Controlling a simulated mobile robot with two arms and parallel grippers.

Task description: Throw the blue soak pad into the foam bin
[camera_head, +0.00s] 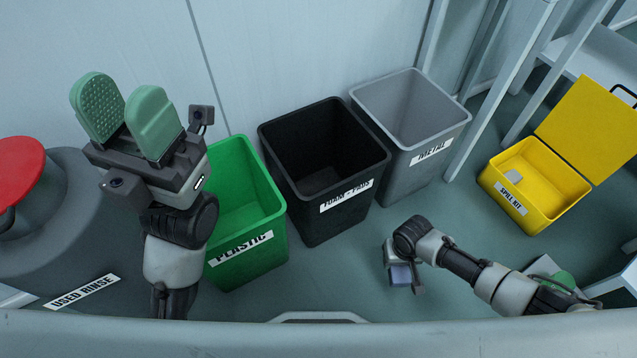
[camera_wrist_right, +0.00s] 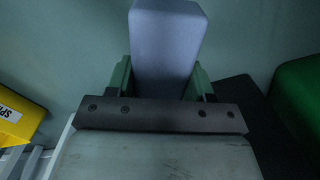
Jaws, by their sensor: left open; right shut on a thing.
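The blue soak pad, a blue-grey block (camera_head: 401,275), is held between the green fingers of my right gripper (camera_wrist_right: 163,88). In the right wrist view the pad (camera_wrist_right: 165,40) sticks out past the fingertips. In the head view my right gripper (camera_head: 400,262) hangs low over the floor, right of the foam bin and in front of the metal bin. The foam bin is the black bin (camera_head: 347,200) in the middle; its visible inside looks empty, though it is dark. My left gripper (camera_head: 125,100) is open and empty, raised left of the green bin.
The green plastic bin (camera_head: 248,258) stands left of the foam bin and the grey metal bin (camera_head: 440,155) right of it. An open yellow spill kit (camera_head: 525,210) is at the right. A used rinse drum with a red lid (camera_head: 18,170) is at the left.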

